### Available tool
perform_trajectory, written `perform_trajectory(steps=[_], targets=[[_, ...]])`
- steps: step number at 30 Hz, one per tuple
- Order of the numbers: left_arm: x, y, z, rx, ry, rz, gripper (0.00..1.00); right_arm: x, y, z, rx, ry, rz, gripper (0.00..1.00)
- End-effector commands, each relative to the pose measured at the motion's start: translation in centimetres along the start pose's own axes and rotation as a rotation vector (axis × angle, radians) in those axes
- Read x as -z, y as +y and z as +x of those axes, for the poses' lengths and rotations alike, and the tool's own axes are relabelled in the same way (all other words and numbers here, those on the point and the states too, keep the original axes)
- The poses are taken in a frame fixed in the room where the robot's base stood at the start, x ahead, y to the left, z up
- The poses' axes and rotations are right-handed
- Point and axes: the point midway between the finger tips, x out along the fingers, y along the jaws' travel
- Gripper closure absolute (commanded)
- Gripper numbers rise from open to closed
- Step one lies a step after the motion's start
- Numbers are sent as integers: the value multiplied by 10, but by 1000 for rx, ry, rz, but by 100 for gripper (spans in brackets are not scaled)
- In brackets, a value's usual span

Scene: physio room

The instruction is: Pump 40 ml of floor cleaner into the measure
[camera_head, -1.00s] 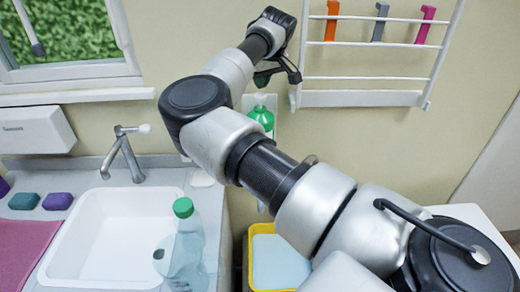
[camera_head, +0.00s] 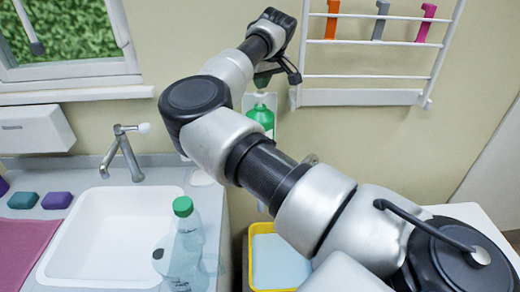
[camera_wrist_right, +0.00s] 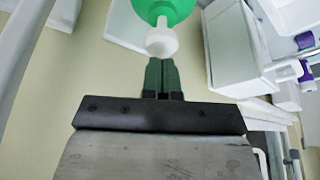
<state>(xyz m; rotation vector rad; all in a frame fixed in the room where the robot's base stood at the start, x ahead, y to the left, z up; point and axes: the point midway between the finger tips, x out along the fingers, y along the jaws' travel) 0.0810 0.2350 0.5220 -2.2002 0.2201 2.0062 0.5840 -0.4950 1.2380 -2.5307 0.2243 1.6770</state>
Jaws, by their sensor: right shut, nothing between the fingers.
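A green bottle (camera_head: 262,117) sits in a white wall holder right of the sink. In the right wrist view the green bottle (camera_wrist_right: 165,8) is at the top edge, with a white nozzle or pump part (camera_wrist_right: 161,42) pointing towards my fingers. My right gripper (camera_head: 263,80) is just above the green bottle in the head view. In the wrist view its fingers (camera_wrist_right: 160,62) are shut together and empty, their tips close to the white part; I cannot tell whether they touch it. I make out no measure. My left gripper is not in view.
A clear bottle with a green cap (camera_head: 187,245) stands at the sink's right edge. The sink (camera_head: 75,250) and tap (camera_head: 122,155) are to the left. A yellow-rimmed tub (camera_head: 252,262) is below the green bottle. A white wall rack (camera_head: 365,98) hangs right of the gripper.

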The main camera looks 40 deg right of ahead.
Motion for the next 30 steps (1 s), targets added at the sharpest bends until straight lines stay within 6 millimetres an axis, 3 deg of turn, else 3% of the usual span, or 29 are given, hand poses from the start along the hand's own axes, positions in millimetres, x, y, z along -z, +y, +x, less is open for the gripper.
perform_trajectory(steps=[21,30], targets=[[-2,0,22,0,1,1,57,-11,0,26,2,-3,0,100],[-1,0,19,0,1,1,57,-11,-1,24,3,-5,1,100]])
